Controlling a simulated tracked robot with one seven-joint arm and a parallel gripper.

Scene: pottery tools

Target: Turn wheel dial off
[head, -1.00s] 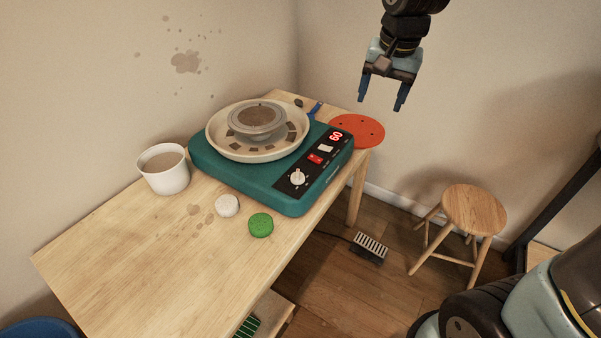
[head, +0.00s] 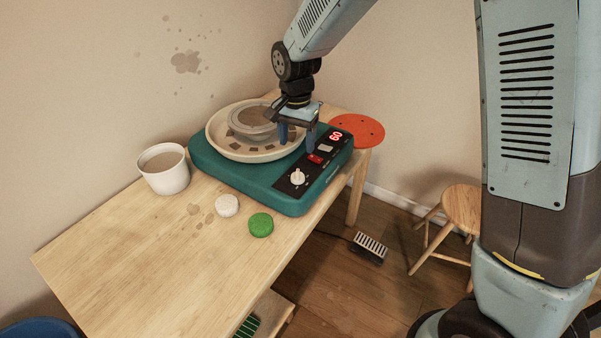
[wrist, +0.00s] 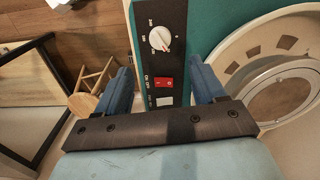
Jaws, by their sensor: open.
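The teal pottery wheel (head: 230,178) stands on the wooden table with its black control panel at the front right. The white dial (head: 298,177) is on that panel, beside a red switch (head: 315,159) and a red display (head: 336,135) reading 60. In the wrist view the dial (wrist: 160,41) lies ahead of the fingers, with the red switch (wrist: 163,84) nearer. My gripper (head: 297,148) is open and empty, above the panel side of the wheel, pointing down. In the wrist view my gripper's fingers (wrist: 168,80) are on either side of the panel. The dial is not between the fingertips.
The splash pan (head: 222,147) with the wheel head sits close by my gripper. A white bucket (head: 165,177), a white sponge (head: 227,205) and a green sponge (head: 261,225) are on the table (head: 130,250). An orange disc (head: 365,130) lies behind. A stool (head: 461,207) and pedal (head: 368,249) are on the floor.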

